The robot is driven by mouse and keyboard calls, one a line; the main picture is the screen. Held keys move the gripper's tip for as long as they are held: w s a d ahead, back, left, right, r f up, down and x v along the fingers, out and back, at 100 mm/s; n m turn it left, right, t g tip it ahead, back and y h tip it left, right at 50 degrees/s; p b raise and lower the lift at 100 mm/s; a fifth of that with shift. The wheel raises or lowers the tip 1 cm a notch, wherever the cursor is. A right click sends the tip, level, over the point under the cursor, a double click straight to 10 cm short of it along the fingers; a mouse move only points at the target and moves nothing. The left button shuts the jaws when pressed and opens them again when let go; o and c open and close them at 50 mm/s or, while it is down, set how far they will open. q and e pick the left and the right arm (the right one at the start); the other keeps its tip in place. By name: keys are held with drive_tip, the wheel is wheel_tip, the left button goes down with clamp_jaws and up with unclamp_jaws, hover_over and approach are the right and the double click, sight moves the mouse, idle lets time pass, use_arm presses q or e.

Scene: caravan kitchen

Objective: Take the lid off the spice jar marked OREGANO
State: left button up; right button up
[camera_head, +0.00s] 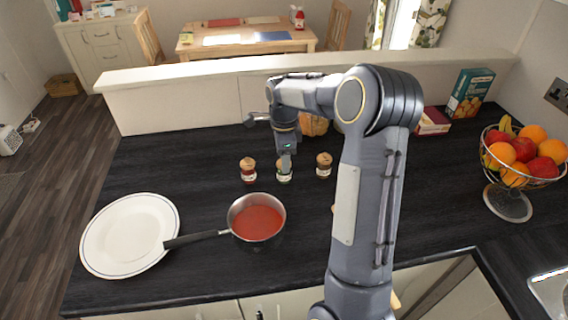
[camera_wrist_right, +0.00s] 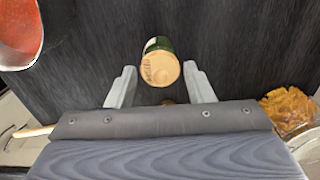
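Three small spice jars with tan lids stand in a row on the dark worktop: a left jar (camera_head: 248,169) with red contents, a middle jar (camera_head: 284,174) and a right jar (camera_head: 324,165). I cannot read their labels in the head view. My right gripper (camera_head: 286,158) points down over the middle jar and hides part of its top. In the right wrist view, a jar with green contents (camera_wrist_right: 158,45) and a tan lid (camera_wrist_right: 160,69) shows between the spread fingers of my right gripper (camera_wrist_right: 160,82). The lid's marks are too small to read. My left gripper is out of view.
A saucepan of red sauce (camera_head: 257,222) and a white plate (camera_head: 129,236) are front left. An orange-brown item (camera_head: 314,125) stands behind the jars, partly hidden by my arm. A fruit bowl (camera_head: 508,203) and a box (camera_head: 468,92) stand to the right.

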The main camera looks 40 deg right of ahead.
drive_tip(key=c, duration=0.6)
drive_tip(key=shift+r, duration=0.15)
